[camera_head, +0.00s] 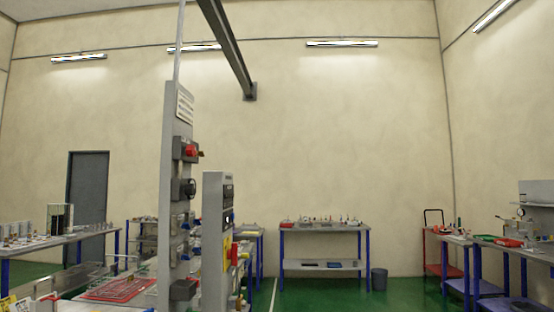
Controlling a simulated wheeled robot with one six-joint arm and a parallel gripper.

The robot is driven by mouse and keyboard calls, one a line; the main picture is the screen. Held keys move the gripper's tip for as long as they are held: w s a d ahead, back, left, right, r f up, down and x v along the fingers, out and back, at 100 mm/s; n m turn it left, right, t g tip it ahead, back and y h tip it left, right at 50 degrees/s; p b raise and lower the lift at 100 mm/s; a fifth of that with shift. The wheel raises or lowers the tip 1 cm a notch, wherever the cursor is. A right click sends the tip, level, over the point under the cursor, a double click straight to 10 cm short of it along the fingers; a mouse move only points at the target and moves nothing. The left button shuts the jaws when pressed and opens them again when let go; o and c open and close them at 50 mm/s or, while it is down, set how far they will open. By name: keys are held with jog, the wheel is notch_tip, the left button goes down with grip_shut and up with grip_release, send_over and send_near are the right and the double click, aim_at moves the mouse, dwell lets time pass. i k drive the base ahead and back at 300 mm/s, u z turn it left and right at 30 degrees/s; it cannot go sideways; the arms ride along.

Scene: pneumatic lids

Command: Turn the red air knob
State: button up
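A tall grey panel post (170,215) stands left of the middle, seen nearly edge-on. A red knob (191,150) sticks out from a dark box on the upper part of its right face. Below it on the same face are a dark round knob (188,188) and several grey boxes. The knob's exact turn position is too small to tell. I cannot make out my gripper in this view.
A shorter grey panel (214,240) stands just right of the post, with red and yellow parts on its side. Benches with small parts stand at left, back (321,229) and right. Green floor (335,291) is open at centre right. A bin (379,279) stands by the back bench.

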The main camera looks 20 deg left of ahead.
aim_at(190, 151)
jog(key=i, duration=1.6)
jog(key=u, duration=0.45)
